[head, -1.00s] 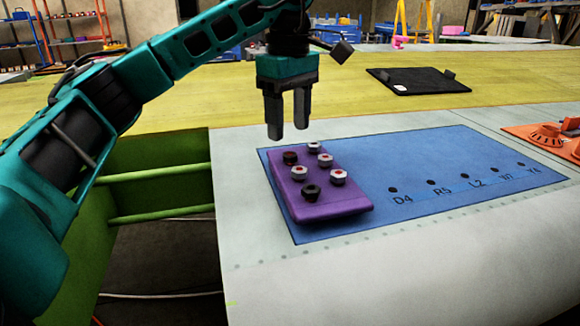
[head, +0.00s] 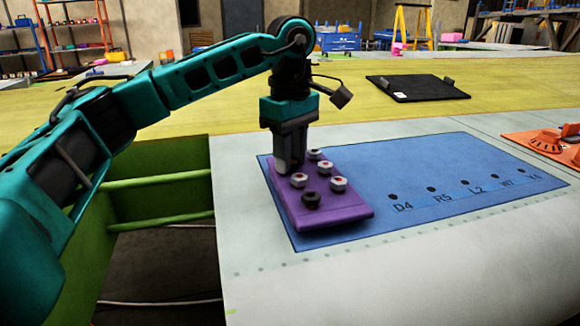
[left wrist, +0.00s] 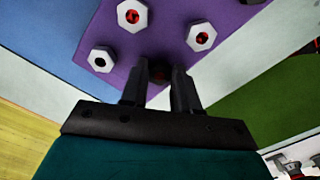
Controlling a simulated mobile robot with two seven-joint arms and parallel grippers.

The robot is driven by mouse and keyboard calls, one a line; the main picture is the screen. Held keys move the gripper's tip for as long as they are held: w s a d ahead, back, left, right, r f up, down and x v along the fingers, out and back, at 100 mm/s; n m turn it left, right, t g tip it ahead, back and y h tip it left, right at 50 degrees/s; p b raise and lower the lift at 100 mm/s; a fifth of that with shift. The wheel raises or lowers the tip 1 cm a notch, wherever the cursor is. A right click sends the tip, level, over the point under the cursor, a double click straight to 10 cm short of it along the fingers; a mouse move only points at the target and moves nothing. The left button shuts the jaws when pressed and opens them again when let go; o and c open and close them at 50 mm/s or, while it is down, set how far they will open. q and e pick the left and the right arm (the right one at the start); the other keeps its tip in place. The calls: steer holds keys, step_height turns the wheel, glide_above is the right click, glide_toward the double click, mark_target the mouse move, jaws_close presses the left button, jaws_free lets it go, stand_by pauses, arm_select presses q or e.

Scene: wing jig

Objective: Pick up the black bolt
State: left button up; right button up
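A purple tray (head: 330,216) holds several hex bolts, mostly white. An all-black bolt (head: 311,199) stands at its front left. A second dark bolt (left wrist: 160,73), with a reddish top, is at the back left of the tray. It shows between my left gripper's fingertips in the left wrist view and is hidden by the gripper in the head view. My left gripper (head: 289,168) points down over that bolt, low on the tray. Its fingers (left wrist: 160,88) are apart, one on each side of the bolt; I see no clear contact. My right gripper is not in view.
White bolts (head: 299,180) (head: 338,184) stand close to my left gripper. The tray lies on a blue panel (head: 420,175) with labelled holes. A black tray (head: 420,83) lies behind, and an orange part (head: 545,148) at the right. A green frame (head: 160,178) is left of the table.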

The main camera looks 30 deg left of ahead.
arm_select(q)
jaws_close()
steer(key=shift+r, duration=0.1)
step_height(320, 180, up, 6)
steer(key=shift+r+p, duration=0.1)
steer(key=shift+p, duration=0.2)
step_height(320, 180, up, 14)
steer(key=p, duration=0.3)
